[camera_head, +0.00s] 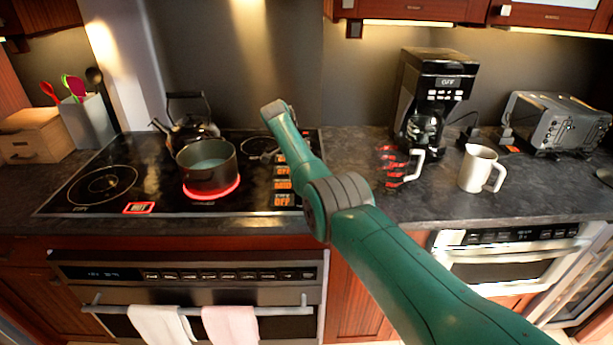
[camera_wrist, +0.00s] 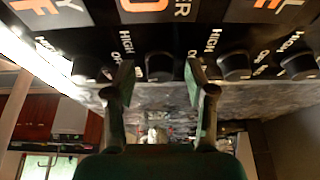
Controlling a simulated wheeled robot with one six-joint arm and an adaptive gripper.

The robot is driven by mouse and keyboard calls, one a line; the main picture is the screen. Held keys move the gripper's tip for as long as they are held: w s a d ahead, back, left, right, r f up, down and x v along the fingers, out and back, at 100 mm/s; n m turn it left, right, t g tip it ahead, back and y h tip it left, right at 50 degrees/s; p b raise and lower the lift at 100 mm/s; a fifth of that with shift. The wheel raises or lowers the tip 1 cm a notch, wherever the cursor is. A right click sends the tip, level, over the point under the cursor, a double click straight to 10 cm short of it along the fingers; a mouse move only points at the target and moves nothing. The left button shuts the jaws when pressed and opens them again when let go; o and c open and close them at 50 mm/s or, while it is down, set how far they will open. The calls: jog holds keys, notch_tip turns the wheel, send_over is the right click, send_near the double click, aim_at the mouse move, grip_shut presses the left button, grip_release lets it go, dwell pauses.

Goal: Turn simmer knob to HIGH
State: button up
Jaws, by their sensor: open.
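My gripper (camera_wrist: 159,72) is open in the wrist view, with its two green fingers apart. A dark round knob (camera_wrist: 160,66) shows between the fingertips; I cannot tell if either finger touches it. The orange display above it carries a label ending in "ER", partly cut off, so I cannot read whether this is the simmer knob. HIGH and OFF marks show beside the knobs. In the head view my green arm reaches over the right side of the cooktop (camera_head: 100,207), and the gripper and knobs are hidden. Orange displays (camera_head: 283,184) show beside the arm there.
Other knobs (camera_wrist: 235,66) (camera_wrist: 298,65) stand close to the right in the wrist view. A pot (camera_head: 207,170) sits on a glowing red burner, with a kettle (camera_head: 190,130) behind it. A coffee maker (camera_head: 437,85), a mug (camera_head: 477,168) and a toaster (camera_head: 560,122) stand on the right counter.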

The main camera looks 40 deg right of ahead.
jog(key=shift+r, duration=0.1)
jog(key=v, duration=0.7)
jog(key=shift+a+r, duration=0.1)
jog(key=shift+r, duration=0.05)
